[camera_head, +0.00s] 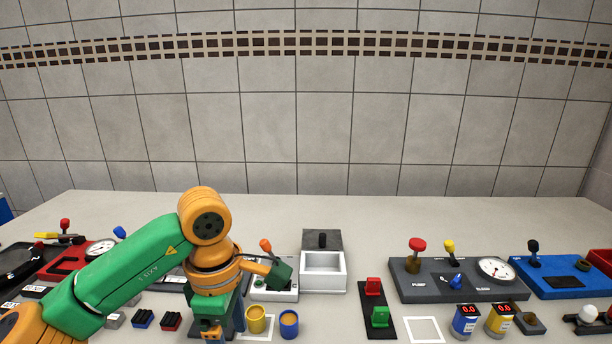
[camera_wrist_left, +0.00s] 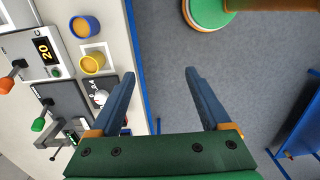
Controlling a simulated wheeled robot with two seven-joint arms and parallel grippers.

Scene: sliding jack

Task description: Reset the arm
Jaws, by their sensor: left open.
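My left arm comes in from the left in the head view, with its green and orange links bent at a raised elbow. My left gripper (camera_head: 218,326) points down near the table's front edge, partly cut off by the bottom of the picture. In the left wrist view, my left gripper (camera_wrist_left: 160,75) has its two blue fingers wide apart with nothing between them. The grey floor shows beyond the fingertips, just past the table's edge. My right arm is not in view.
Yellow (camera_head: 256,318) and blue (camera_head: 289,322) cups stand right of the gripper. A white open box (camera_head: 323,284) with a dark sliding lid is behind them. Panels with levers and gauges fill both sides. The back of the table (camera_head: 330,212) is clear.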

